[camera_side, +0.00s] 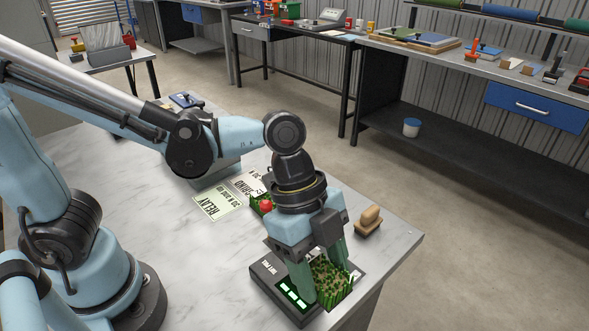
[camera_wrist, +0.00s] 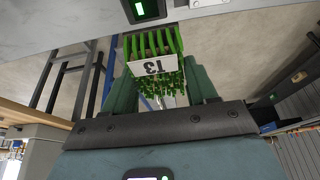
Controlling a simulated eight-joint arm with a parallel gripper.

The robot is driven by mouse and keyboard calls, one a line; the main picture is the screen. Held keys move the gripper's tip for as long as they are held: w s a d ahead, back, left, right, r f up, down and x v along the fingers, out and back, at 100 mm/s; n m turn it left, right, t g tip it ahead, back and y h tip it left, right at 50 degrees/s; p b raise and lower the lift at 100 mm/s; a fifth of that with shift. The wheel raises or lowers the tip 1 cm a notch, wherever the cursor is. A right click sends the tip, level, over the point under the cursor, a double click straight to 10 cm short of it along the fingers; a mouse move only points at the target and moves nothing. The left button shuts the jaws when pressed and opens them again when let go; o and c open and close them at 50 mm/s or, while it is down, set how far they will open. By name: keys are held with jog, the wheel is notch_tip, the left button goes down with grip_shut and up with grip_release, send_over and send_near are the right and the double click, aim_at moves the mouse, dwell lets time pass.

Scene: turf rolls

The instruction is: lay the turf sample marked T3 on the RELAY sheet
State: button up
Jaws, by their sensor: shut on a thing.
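My gripper (camera_side: 322,272) is shut on a green turf sample (camera_side: 333,283). In the wrist view the sample sits between the two fingers (camera_wrist: 162,92) and bears a white label (camera_wrist: 153,68) reading T3, upside down in that picture. In the side view the sample is at the right part of a dark device with lit green displays; I cannot tell whether it touches it. The RELAY sheet (camera_side: 217,203), pale green with dark print, lies flat on the table to the left, with nothing on it.
The dark device (camera_side: 265,276) is near the table's front right edge. A second sheet (camera_side: 245,182) lies beside the RELAY sheet, with green turf and a red round thing (camera_side: 265,205) near it. The table's left middle is clear.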

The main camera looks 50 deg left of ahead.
jog(key=shift+s+d+r, duration=0.4)
jog(key=shift+s+r, duration=0.05)
jog(key=shift+s, duration=0.2)
jog(key=shift+a+r, duration=0.15)
jog(key=shift+a, duration=0.05)
jog(key=w+a+n+t+y, duration=0.2)
jog(key=w+a+n+t, duration=0.15)
jog(key=a+n, duration=0.8)
jog(key=n+t+y, duration=0.1)
jog(key=n+y, duration=0.1)
jog(key=n, duration=0.5)
send_over(223, 199)
jog(key=s, duration=0.1)
jog(key=shift+m, duration=0.25)
notch_tip(223, 199, down, 7)
jog(key=shift+s+r, duration=0.15)
jog(key=shift+f, duration=2)
jog(key=shift+f, duration=0.15)
jog(key=o, duration=1.1)
